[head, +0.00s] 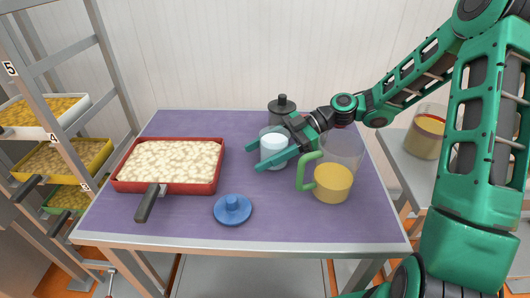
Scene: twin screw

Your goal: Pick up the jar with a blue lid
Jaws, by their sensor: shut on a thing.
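A clear jar (273,148) with white contents stands upright near the middle of the table, and no lid shows on it. A round blue lid (232,209) with a raised knob lies on the table's front part, apart from the jar. My gripper (254,158) reaches in from the right, with its green fingers on either side of the clear jar, and it is shut on the jar. The jar's lower part is partly hidden by the near finger. A second jar (281,112) with a black knobbed lid stands behind my gripper, its lower part hidden.
A clear pitcher (333,182) with a green handle and yellow contents stands close to my gripper's right. A red tray (172,184) of pale pieces, with a black handle, sits left. A shelf rack (70,50) with trays stands left of the table. The purple tabletop (290,220) is clear at front right.

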